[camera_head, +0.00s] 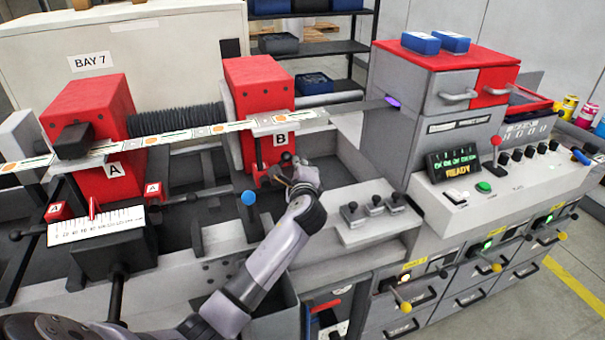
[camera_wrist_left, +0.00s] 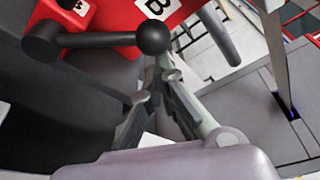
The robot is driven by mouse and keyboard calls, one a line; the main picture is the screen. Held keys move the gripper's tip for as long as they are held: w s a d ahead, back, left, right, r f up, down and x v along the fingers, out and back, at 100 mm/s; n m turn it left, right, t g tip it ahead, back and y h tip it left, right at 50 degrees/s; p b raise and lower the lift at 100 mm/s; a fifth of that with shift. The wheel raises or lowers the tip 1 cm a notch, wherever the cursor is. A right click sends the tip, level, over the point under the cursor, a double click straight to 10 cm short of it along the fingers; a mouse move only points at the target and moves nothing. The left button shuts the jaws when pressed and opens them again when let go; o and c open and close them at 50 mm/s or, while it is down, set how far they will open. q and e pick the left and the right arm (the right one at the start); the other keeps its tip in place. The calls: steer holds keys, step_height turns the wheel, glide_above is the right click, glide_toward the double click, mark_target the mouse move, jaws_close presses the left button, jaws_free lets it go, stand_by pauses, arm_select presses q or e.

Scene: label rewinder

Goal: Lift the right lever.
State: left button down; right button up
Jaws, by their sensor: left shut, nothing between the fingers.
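The red block marked B (camera_head: 247,100) stands right of the red block marked A (camera_head: 92,115). A dark lever with a black ball knob (camera_head: 286,158) sits low on the front of block B. In the left wrist view this lever lies roughly level, its ball (camera_wrist_left: 152,39) at the right end and a thick dark hub at the left end. My left gripper (camera_head: 280,178) is at this lever, its fingers closed and empty. In the wrist view its fingertips (camera_wrist_left: 160,72) are just below the ball; I cannot tell whether they touch it. My right gripper is not in view.
A blue ball knob (camera_head: 248,198) stands left of my left forearm. A white panel with several small grey clamps (camera_head: 373,207) is to the right. Further right is the control console (camera_head: 490,190). A printed label strip (camera_head: 190,133) crosses above the levers.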

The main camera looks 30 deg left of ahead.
mark_target(289, 155)
arm_select(q)
steer(key=shift+s+a+r+n+t+b, duration=0.35)
steer(key=shift+s+a+r+n+b, duration=0.15)
steer(key=shift+r+n, duration=0.35)
steer(key=shift+s+a+r+n+t+b, duration=0.4)
steer(key=shift+s+r+n, duration=0.15)
steer(key=shift+n, duration=0.5)
